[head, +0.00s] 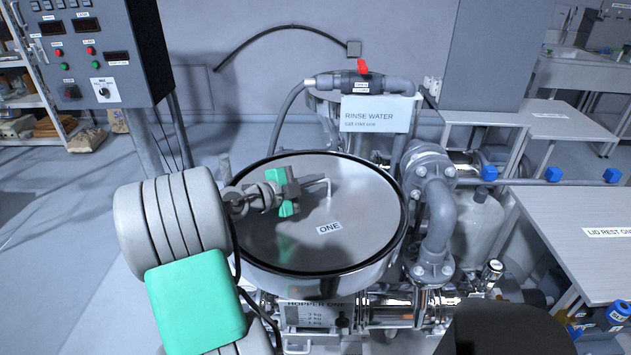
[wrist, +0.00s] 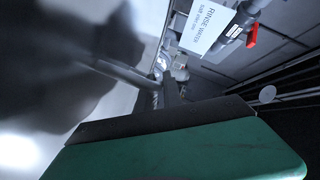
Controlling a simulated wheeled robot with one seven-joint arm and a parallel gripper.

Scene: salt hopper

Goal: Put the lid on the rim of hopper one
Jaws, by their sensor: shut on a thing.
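The round metal lid (head: 362,210), marked ONE, lies level across the top of hopper one (head: 350,282). Its dark edge follows the hopper's rim closely all round. I cannot tell whether it rests fully on the rim or hangs slightly above it. My gripper (head: 296,190) reaches in from the left and is shut on the lid's bent handle (head: 326,182). In the wrist view, the fingers (wrist: 165,90) meet the handle, and the blurred grey lid (wrist: 50,60) fills the left side. The inside of the hopper is hidden.
A rinse water sign (head: 376,114) and a red-handled valve (head: 362,68) stand behind the hopper. Pipes (head: 438,205) stand close on its right. A lid rest table (head: 590,215) is at the right, its visible top clear. A control cabinet (head: 95,50) is at the upper left.

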